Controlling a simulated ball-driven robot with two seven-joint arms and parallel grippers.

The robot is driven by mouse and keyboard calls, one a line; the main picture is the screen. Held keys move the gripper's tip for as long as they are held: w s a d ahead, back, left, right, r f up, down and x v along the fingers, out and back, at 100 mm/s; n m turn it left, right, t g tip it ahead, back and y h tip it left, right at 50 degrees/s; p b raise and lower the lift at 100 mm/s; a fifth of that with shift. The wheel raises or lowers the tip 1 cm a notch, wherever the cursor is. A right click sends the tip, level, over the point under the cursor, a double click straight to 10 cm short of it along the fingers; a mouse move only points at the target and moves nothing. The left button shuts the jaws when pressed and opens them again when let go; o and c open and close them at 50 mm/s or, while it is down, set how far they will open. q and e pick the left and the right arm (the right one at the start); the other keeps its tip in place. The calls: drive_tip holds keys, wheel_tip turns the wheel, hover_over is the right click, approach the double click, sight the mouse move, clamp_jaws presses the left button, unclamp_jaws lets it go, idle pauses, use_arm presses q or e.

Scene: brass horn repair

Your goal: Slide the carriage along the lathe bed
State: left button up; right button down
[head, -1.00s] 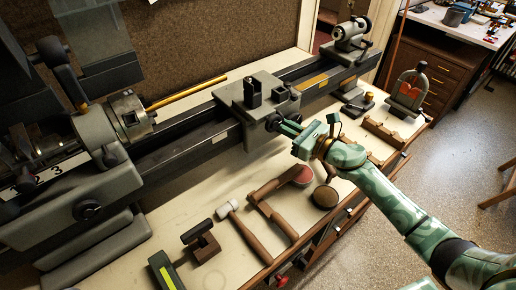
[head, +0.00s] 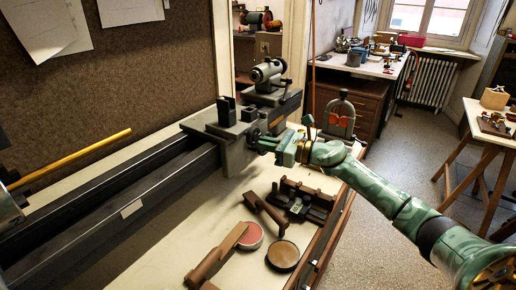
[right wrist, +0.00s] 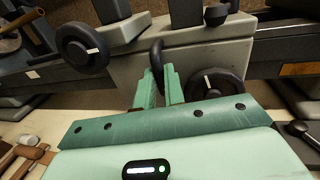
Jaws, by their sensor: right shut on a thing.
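The grey carriage (head: 228,136) sits on the dark lathe bed (head: 130,208), close to the tailstock (head: 268,76) at the bed's far end. A dark tool post (head: 226,110) stands on top of it. My right gripper (head: 262,141) is at the carriage's front side. In the right wrist view, its green fingers (right wrist: 159,88) are shut on a dark handle (right wrist: 157,58) in front of the grey carriage body (right wrist: 190,50). One round black handwheel (right wrist: 214,87) is just right of the fingers, and another (right wrist: 82,48) is farther left. My left gripper is not in view.
On the bench top (head: 178,235) lie a red round tin (head: 250,236), a brown round tin (head: 283,256) and wooden-handled tools (head: 216,257). A dark tool rack (head: 300,201) is below my right forearm. The long bed left of the carriage is clear.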

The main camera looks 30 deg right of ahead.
drive_tip(key=c, duration=1.5)
unclamp_jaws()
drive_tip(key=p+v, duration=0.2)
drive_tip(key=v, duration=1.4)
drive_tip(key=shift+s+d, duration=0.1)
drive_tip(key=shift+s, duration=0.05)
drive_tip(key=shift+f, duration=0.1)
